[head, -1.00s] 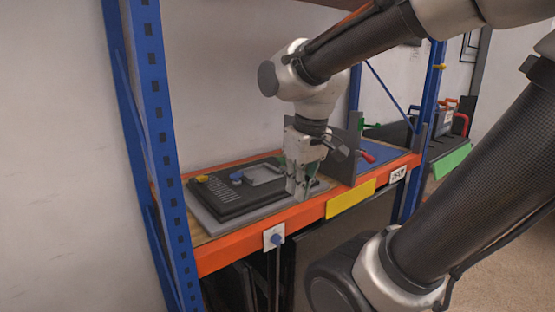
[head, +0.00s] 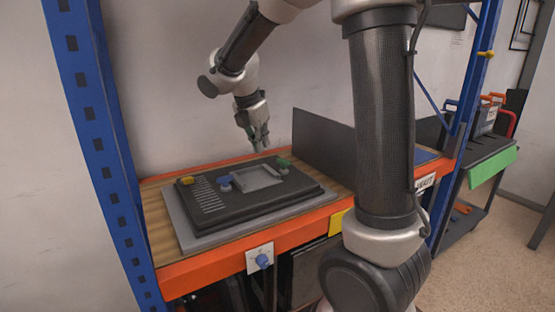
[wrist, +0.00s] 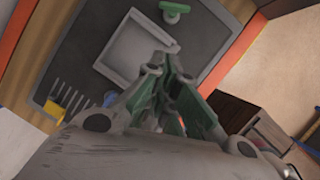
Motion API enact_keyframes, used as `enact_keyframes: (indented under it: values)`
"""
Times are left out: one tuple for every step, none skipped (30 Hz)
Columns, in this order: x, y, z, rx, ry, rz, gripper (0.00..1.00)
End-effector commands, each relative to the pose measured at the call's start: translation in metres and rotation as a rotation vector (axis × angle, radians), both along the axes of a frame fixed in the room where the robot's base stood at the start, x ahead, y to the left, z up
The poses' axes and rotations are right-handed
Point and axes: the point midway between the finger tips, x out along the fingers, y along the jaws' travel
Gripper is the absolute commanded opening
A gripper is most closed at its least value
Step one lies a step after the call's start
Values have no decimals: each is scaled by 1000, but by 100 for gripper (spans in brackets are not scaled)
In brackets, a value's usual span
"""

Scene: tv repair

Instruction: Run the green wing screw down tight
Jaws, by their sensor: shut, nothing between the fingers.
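The green wing screw (head: 283,163) stands at the back right corner of the black TV back panel (head: 240,208). In the wrist view the green wing screw (wrist: 174,9) shows at the top edge, beyond the fingertips. I cannot tell how deep it sits. My gripper (head: 262,149) hangs above the panel's back edge, a little left of the green screw and apart from it. In the wrist view my gripper (wrist: 163,72) has its fingers together and empty.
A blue wing screw (head: 225,183) and a yellow wing screw (head: 187,180) stand on the same panel, around a grey recessed tray (head: 258,177). A dark upright divider (head: 325,140) is right of the panel. A blue rack post (head: 90,110) stands at left.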

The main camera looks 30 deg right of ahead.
Motion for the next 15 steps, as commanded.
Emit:
enact_keyframes:
  values:
    - [1,0,0,-11,13,46,0]
    - [1,0,0,-17,20,72,0]
    - [1,0,0,-22,29,102,0]
    - [1,0,0,-25,35,117,0]
    - [1,0,0,-28,40,132,0]
    - [1,-1,-1,-31,45,144,0]
    - [1,-1,-3,-32,47,150,0]
    - [1,-2,-5,-33,49,152,0]
    - [2,-4,-8,-33,50,153,0]
    - [3,-5,-12,-33,50,152,0]
    - [4,-6,-16,-33,50,150,0]
    - [4,-8,-23,-33,52,151,0]
    - [6,-10,-28,-33,52,151,0]
    - [7,-12,-34,-33,53,151,0]
    - [8,-15,-42,-33,52,150,0]
